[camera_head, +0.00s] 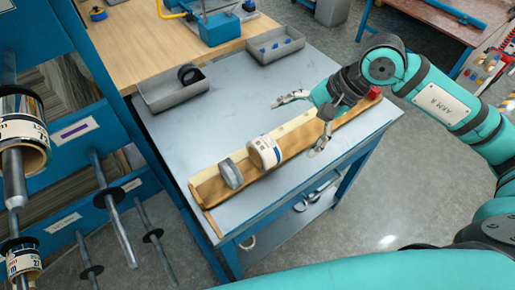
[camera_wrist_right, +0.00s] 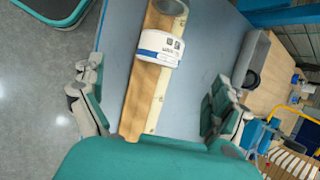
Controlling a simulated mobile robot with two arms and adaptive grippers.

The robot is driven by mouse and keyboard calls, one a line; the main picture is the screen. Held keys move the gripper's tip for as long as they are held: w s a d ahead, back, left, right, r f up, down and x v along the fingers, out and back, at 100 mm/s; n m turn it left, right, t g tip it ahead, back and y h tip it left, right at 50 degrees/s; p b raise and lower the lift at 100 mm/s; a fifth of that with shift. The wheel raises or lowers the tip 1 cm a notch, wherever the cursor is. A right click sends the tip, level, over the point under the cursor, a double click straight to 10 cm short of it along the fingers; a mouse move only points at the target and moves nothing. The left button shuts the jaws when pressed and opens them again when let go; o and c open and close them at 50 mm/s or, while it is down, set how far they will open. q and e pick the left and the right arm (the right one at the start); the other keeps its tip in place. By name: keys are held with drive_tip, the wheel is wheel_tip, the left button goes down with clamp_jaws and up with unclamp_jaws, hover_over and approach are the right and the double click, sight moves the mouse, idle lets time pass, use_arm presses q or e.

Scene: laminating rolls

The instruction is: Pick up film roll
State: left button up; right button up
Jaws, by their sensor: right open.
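A white film roll with a printed label (camera_head: 264,152) lies in a long wooden trough (camera_head: 205,188) on the grey worktable. It also shows in the right wrist view (camera_wrist_right: 158,48), ahead of the fingers. A grey roll (camera_head: 231,173) lies to its left in the same trough; part of it shows at the top of the wrist view (camera_wrist_right: 171,7). My right gripper (camera_head: 297,126) is open and empty above the trough, to the right of the white roll and apart from it. Its fingers are spread on both sides of the trough. My left gripper is not in view.
Two grey bins (camera_head: 172,93) (camera_head: 276,48) stand along the table's far side. A blue rack (camera_head: 60,160) with rods and hanging rolls (camera_head: 22,128) stands at left. A red object (camera_head: 374,93) is at the trough's right end. The tabletop (camera_head: 235,110) behind the trough is clear.

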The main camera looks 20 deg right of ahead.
sight(271, 147)
drive_tip(key=p+x, duration=0.1)
drive_tip(key=x, duration=0.4)
drive_tip(key=shift+w+a+f, duration=0.1)
drive_tip(key=shift+a+f, duration=0.15)
drive_tip(key=shift+a, duration=0.05)
drive_tip(key=x, duration=0.2)
drive_tip(key=shift+a+f, duration=0.1)
drive_tip(key=shift+f, duration=0.2)
drive_tip(key=shift+w+a+f, duration=0.1)
drive_tip(key=shift+f, duration=0.1)
drive_tip(key=p+x, duration=0.1)
drive_tip(key=x, duration=0.1)
drive_tip(key=p+x, duration=0.1)
drive_tip(key=x, duration=0.1)
drive_tip(key=shift+w+f, duration=0.25)
drive_tip(key=shift+f, duration=0.2)
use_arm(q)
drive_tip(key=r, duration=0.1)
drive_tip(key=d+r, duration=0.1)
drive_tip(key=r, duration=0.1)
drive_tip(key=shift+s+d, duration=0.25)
use_arm(e)
drive_tip(key=c, duration=1.2)
